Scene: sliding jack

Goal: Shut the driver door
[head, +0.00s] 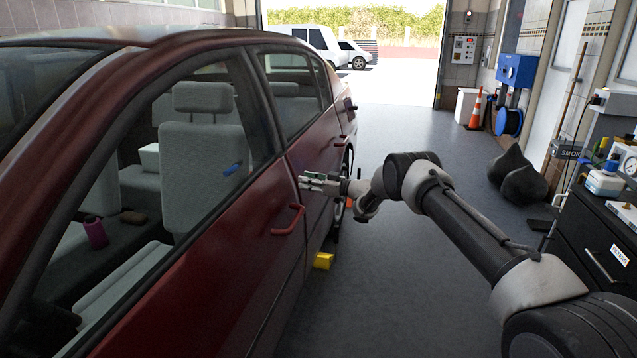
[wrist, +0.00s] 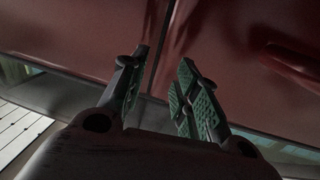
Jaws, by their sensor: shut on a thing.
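The driver door (head: 215,262) is the dark red front door of the car, with a red handle (head: 288,221) near its rear edge. It looks almost flush with the body; how far it stands open is hard to tell. My gripper (head: 306,182) is at the door's rear edge, just above and behind the handle. In the wrist view my gripper (wrist: 163,62) has its green-padded fingers on either side of the seam between the red panels, shut on the door edge; the contact itself is dark. The handle also shows at the right there (wrist: 290,58).
The rear door (head: 318,150) lies just behind. A yellow block (head: 323,261) sits on the floor beside the car. A black cabinet (head: 590,255) and dark bags (head: 518,178) stand at the right.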

